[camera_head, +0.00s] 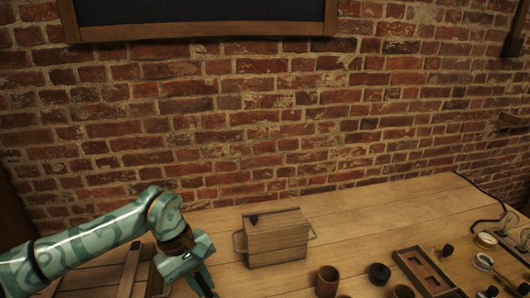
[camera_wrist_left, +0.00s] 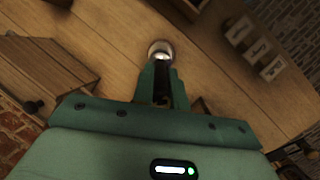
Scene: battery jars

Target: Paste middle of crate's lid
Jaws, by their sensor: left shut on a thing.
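A wooden crate (camera_head: 278,243) stands on the table with its lid on, with a handle at each side and a small dark knob on the top. A plank-built wooden box, probably this crate, shows at the left of the left wrist view (camera_wrist_left: 45,72). My left gripper (camera_head: 204,288) is left of the crate and apart from it, pointing down. In the left wrist view its jaws (camera_wrist_left: 161,85) are shut on a slim dark tool with a round, pale shiny end (camera_wrist_left: 160,48). The tool's tip is hard to make out. My right gripper is not in view.
A brown cup (camera_head: 327,281), a black round pot (camera_head: 379,274) and a wooden tray (camera_head: 402,262) lie right of the crate. Tins (camera_head: 485,240) and small dark pieces stand farther right. Wooden pieces (camera_head: 128,272) lie behind my left arm. Bare table surrounds the crate's back right.

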